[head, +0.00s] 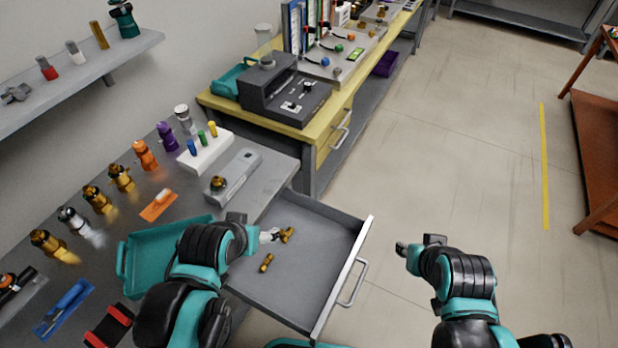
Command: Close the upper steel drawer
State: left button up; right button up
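The upper steel drawer (325,232) stands open, pulled out to the right from under the grey workbench. Its front bears a bar handle (354,284). Two small brass fittings lie in it: one (287,234) near the middle and one (266,263) closer to me. My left gripper (272,235) is over the drawer, its tip beside the farther fitting; I cannot tell whether it touches or grips it. My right gripper (412,243) is over the floor, right of the drawer front and apart from the handle; its fingers look spread with nothing between them.
A teal tray (135,262) lies on the workbench left of the drawer. Brass, orange and purple fittings stand in a row along the bench. A yellow bench (318,135) with a dark device (285,92) stands behind. The floor (450,180) to the right is clear.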

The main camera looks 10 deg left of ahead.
aim_at(307, 274)
jog(key=l+u, duration=0.15)
jog(key=l, duration=0.15)
jog(key=k+l+u, duration=0.15)
jog(key=l, duration=0.15)
jog(key=k+l+z, duration=0.15)
jog(key=l, duration=0.2)
jog(key=l+z, duration=0.15)
jog(key=l, duration=0.15)
